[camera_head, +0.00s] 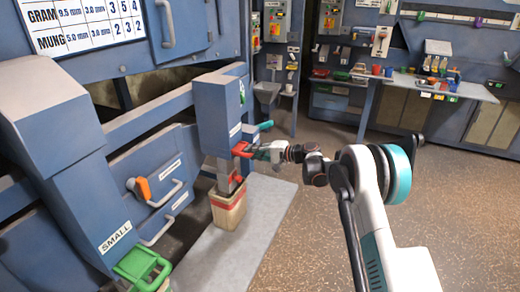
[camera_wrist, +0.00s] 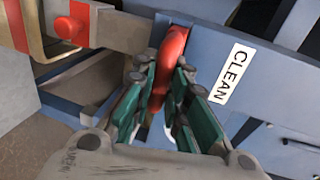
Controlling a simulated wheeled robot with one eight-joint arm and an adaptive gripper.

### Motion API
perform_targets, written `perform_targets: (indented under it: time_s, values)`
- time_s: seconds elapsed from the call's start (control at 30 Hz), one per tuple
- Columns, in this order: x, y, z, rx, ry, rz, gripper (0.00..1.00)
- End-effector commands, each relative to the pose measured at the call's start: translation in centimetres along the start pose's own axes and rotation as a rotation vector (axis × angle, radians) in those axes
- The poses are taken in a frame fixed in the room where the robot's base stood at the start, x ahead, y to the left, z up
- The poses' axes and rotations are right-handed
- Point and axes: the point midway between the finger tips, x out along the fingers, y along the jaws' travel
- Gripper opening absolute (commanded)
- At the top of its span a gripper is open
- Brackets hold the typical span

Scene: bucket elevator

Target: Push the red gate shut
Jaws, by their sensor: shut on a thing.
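The red gate (camera_head: 241,150) is at the lower front of a blue chute box marked CLEAN. In the wrist view its red handle (camera_wrist: 168,62) stands between the green fingers of my gripper (camera_wrist: 166,85). My gripper (camera_head: 256,151) is shut on this handle, next to the chute in the head view. The fingers hide part of the handle. I cannot tell how far the gate is open.
A bag-like bin (camera_head: 228,207) stands under the chute on a grey mat (camera_head: 262,225). An orange-knobbed drawer handle (camera_head: 142,188) is at the left. The speckled floor (camera_head: 300,235) is clear.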

Motion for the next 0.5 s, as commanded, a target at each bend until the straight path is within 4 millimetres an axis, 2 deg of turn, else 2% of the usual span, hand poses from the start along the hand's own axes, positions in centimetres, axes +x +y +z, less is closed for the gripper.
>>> perform_targets:
  time_s: [0.2, 0.5]
  values:
    - [2.3, -0.5, 0.0, 0.0, 0.003, 0.001, 0.0]
    - [2.5, -0.6, -0.1, 0.0, 0.005, 0.0, 0.0]
